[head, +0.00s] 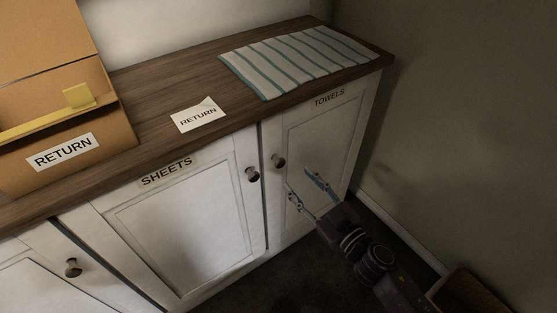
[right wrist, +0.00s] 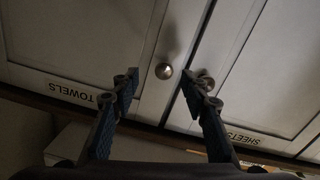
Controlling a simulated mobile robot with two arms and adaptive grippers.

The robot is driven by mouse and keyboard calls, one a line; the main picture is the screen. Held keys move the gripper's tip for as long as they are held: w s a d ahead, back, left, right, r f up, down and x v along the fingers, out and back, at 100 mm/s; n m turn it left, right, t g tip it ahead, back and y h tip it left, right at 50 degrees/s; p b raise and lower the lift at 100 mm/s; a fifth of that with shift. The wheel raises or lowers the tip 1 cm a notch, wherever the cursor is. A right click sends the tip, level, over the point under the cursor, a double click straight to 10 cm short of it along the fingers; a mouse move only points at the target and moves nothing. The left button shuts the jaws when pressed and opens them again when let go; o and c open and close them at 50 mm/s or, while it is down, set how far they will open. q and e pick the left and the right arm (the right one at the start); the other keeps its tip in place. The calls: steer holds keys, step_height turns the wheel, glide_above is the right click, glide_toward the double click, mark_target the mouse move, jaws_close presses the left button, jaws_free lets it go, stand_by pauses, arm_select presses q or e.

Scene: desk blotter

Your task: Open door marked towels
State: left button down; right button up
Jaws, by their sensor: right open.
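The white cabinet door marked TOWELS (head: 328,130) is closed, at the right end of the cabinet. Its round dark metal knob (head: 278,161) is near the door's left edge. My right gripper (head: 298,180) is open and empty in front of this door, below and right of the knob. In the right wrist view, which is upside down, the TOWELS knob (right wrist: 164,71) appears between the two open fingertips (right wrist: 160,74). I cannot tell how far it is from them. The fingers do not hold it. My left gripper is not in view.
The closed SHEETS door (head: 185,230) adjoins on the left, its knob (head: 252,174) close to the TOWELS knob. On the wooden top are a striped cloth (head: 297,62), a RETURN card (head: 199,115) and a cardboard box (head: 60,115). A wall (head: 460,130) stands at the right.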

mark_target(281, 164)
steer(key=shift+y, duration=0.3)
steer(key=x, duration=0.4)
steer(key=r+x, duration=0.1)
steer(key=x, duration=0.1)
steer(key=shift+a, duration=0.6)
steer(key=shift+w+a, duration=0.4)
steer(key=shift+w, duration=0.2)
jaws_close()
